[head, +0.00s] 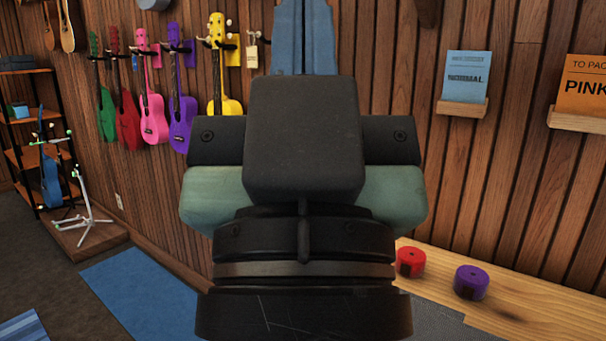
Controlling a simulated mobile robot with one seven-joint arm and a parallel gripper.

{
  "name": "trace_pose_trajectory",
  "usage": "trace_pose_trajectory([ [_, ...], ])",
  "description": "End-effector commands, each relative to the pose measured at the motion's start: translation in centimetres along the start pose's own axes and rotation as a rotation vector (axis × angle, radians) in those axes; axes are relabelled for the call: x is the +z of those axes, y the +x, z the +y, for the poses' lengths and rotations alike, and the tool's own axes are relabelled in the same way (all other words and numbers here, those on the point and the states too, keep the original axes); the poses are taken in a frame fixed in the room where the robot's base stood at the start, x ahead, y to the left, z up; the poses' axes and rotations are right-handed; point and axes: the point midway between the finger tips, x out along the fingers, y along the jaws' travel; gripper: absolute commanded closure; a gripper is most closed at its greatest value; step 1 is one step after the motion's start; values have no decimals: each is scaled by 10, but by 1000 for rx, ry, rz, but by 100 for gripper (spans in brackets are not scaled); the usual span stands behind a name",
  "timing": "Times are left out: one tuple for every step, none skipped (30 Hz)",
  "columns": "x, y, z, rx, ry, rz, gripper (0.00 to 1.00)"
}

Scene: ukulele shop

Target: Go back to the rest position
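My gripper (304,140) is in the middle of the head view, raised in front of the wooden wall and seen from behind. Its dark block and the wide black and green housing face me. The fingertips are hidden behind this housing, so I cannot tell whether they are open or shut, or whether they hold anything. A blue upright piece (303,38) shows just above the gripper. Its lower part is hidden, and I cannot tell whether it touches the gripper.
Green, red, pink, purple and yellow ukuleles (222,75) hang on the left wall. A shelf (30,70) and a white stand (84,205) are at far left. A wooden bench (530,300) at lower right holds a red (410,262) and a purple (471,283) round item. Floor at lower left is open.

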Motion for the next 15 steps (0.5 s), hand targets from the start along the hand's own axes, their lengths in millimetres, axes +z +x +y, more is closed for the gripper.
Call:
trace_pose_trajectory([
  [-22,24,0,-1,1,-1,100],
  [-29,31,0,-1,1,-1,100],
  [-37,40,0,-1,1,-1,100],
  [-43,46,0,-1,1,-1,100],
  [-49,53,0,-1,1,-1,100],
  [-58,62,0,-1,1,-2,100],
  [-64,68,0,-1,1,-2,100],
  [-70,75,0,-1,1,-2,100],
  [-78,84,0,-1,2,-2,100],
  [-85,91,0,-1,2,-2,100],
  [-91,97,0,-1,2,-2,100],
  [-99,106,0,-1,2,-2,100],
  [-106,113,0,-1,2,-2,100],
  [-112,119,0,-1,2,-2,100],
  [-120,128,0,-2,2,-2,100],
])
